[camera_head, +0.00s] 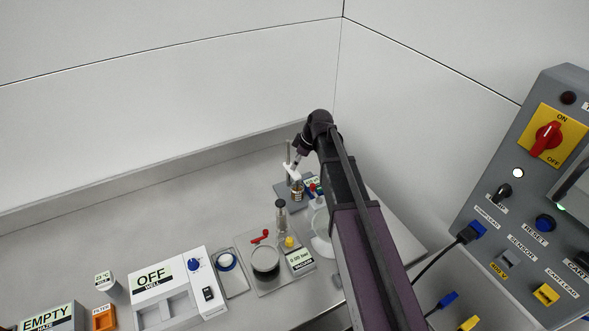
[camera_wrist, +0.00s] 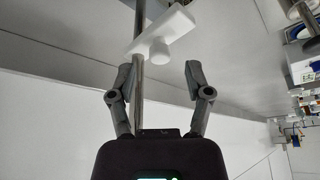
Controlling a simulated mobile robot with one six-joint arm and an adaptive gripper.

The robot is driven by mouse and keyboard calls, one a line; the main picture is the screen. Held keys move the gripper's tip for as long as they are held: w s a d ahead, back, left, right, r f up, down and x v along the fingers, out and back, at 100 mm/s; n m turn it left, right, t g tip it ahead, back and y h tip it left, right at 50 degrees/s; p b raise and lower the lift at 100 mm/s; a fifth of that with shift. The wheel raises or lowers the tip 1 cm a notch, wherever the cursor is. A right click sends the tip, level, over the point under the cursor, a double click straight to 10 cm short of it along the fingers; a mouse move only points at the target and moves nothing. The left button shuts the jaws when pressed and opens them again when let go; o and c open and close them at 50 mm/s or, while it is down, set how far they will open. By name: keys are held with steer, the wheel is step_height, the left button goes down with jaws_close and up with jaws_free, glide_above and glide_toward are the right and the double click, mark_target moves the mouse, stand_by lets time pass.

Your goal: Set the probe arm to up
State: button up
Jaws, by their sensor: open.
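The probe arm (camera_head: 292,171) is a white piece on a thin metal post (camera_head: 289,150) at the back of the bench. In the wrist view the white arm (camera_wrist: 165,32) crosses the post (camera_wrist: 139,70) at a tilt, with a round white knob (camera_wrist: 159,52) on its side. My gripper (camera_wrist: 160,73) is open, its two fingers spread. The knob appears in line with the gap between the fingertips, just beyond them; no contact shows. In the head view my gripper (camera_head: 301,150) is partly hidden by my own arm, close to the post's upper part.
A small vial (camera_head: 297,190) stands below the probe arm. A jar plate with a gauge (camera_head: 300,259), a white OFF unit (camera_head: 165,290) and an EMPTY box (camera_head: 48,318) line the bench. A grey control panel (camera_head: 535,200) with cables is at right. The back-left bench is clear.

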steer(key=shift+b+x, duration=0.7)
steer(key=shift+x, duration=0.3)
steer(key=shift+r, duration=0.1)
jaws_close()
